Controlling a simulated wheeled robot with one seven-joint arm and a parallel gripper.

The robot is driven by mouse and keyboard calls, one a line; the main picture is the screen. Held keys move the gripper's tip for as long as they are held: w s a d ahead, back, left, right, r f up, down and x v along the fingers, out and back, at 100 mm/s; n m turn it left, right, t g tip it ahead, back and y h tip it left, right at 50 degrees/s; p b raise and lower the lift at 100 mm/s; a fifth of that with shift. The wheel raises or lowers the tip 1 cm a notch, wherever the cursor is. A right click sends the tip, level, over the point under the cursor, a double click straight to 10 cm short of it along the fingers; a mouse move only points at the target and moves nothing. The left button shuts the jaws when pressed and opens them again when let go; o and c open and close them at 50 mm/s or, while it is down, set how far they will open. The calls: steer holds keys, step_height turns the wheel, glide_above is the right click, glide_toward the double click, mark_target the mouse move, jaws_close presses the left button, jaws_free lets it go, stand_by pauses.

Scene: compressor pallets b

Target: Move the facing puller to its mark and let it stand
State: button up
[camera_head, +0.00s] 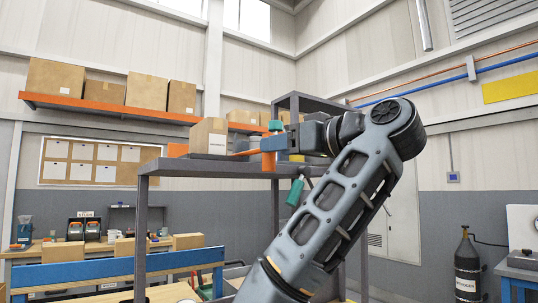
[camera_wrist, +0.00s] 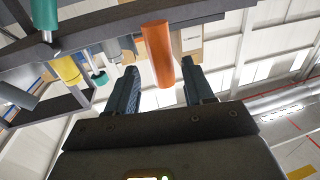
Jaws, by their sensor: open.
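In the wrist view the orange handle (camera_wrist: 158,55) lies between the two fingertips, with gaps showing on both sides. My gripper (camera_wrist: 159,68) is open around or just short of it; the exact depth is hard to tell. In the head view my gripper (camera_head: 293,141) reaches it from the right, partly hidden by my wrist. The puller's lower part and its mark cannot be made out.
The grey shelf (camera_head: 215,167) bears a cardboard box (camera_head: 209,137) left of the handle. A teal-handled tool (camera_head: 295,192) hangs below the shelf. The wrist view shows a yellow cylinder (camera_wrist: 67,70) and a teal one (camera_wrist: 45,14) nearby. A blue rail (camera_head: 110,270) runs lower left.

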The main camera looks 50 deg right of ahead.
steer(key=shift+w+f+b, duration=0.2)
steer(key=shift+w+b, duration=0.6)
steer(key=shift+w, duration=1.05)
jaws_close()
